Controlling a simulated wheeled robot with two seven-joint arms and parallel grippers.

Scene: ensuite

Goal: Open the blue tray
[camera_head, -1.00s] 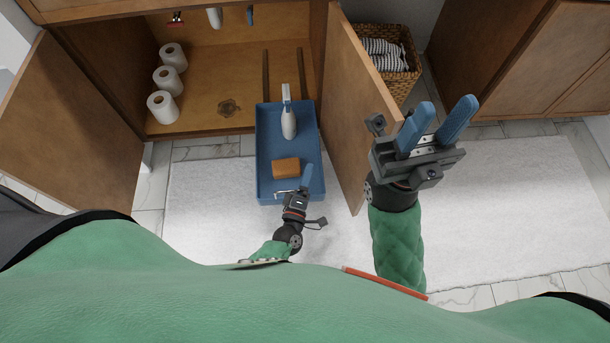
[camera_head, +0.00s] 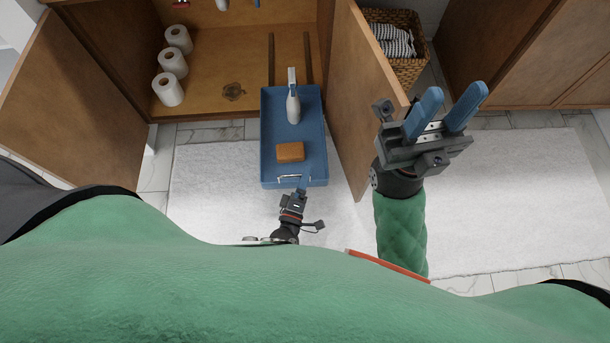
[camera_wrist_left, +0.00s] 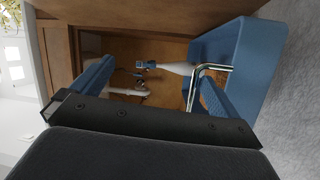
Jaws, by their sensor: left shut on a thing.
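The blue tray (camera_head: 268,150) is slid out of the cabinet and lies over the white mat. It holds a white spray bottle (camera_head: 293,106) and an orange-brown block (camera_head: 290,152). Its metal handle (camera_head: 294,178) is on the front wall. The handle also shows in the left wrist view (camera_wrist_left: 194,88), beside the right-hand finger. My left gripper (camera_head: 300,186) is at the tray's front edge, shut on the handle; the exact contact is hard to see. My right gripper (camera_head: 453,100) is open and empty, raised right of the open cabinet door.
The cabinet's open doors stand left (camera_head: 75,100) and right (camera_head: 362,110) of the tray. Several toilet rolls (camera_head: 168,89) stand inside the cabinet. A wicker basket (camera_head: 410,68) is behind the right door. The white mat (camera_head: 530,190) is clear at the right.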

